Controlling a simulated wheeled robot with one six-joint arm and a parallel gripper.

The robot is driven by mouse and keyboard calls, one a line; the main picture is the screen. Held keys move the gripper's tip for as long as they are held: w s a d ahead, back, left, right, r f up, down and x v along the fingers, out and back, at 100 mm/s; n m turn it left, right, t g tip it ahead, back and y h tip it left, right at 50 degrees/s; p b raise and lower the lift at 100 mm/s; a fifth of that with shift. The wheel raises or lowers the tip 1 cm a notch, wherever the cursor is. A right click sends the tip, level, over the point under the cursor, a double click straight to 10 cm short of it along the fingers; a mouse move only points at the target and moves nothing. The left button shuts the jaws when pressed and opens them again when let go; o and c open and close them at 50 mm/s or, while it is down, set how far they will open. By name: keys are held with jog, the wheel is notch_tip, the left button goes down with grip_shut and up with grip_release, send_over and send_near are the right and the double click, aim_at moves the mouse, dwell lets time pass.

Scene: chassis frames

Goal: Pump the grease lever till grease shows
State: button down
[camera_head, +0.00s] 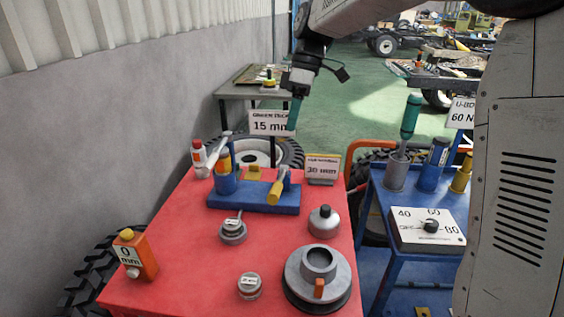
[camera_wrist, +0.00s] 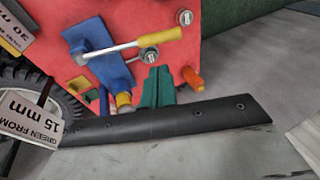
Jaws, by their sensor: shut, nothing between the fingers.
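The blue pump base (camera_head: 235,203) sits on the red table top. It carries a blue cylinder with a yellow upper part (camera_head: 224,163) and a grey lever with a yellow grip (camera_head: 276,190). In the wrist view the lever's yellow grip (camera_wrist: 160,37) lies beyond my fingers. My gripper (camera_head: 293,115) has green fingers, which also show in the wrist view (camera_wrist: 158,88). It is shut and empty, above and behind the pump, apart from the lever. I cannot make out any grease.
The red table (camera_head: 185,240) also holds an orange 0 mm block (camera_head: 142,262), a red-and-white bottle (camera_head: 199,155), small grey pots and a large grey round housing (camera_head: 335,275). A 15 mm sign (camera_head: 270,122) stands behind. A blue cart (camera_head: 377,200) with tools stands at right.

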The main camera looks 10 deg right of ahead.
aim_at(276, 187)
jog(key=x, duration=1.3)
jog(key=shift+a+f, duration=0.1)
jog(key=shift+f, duration=0.25)
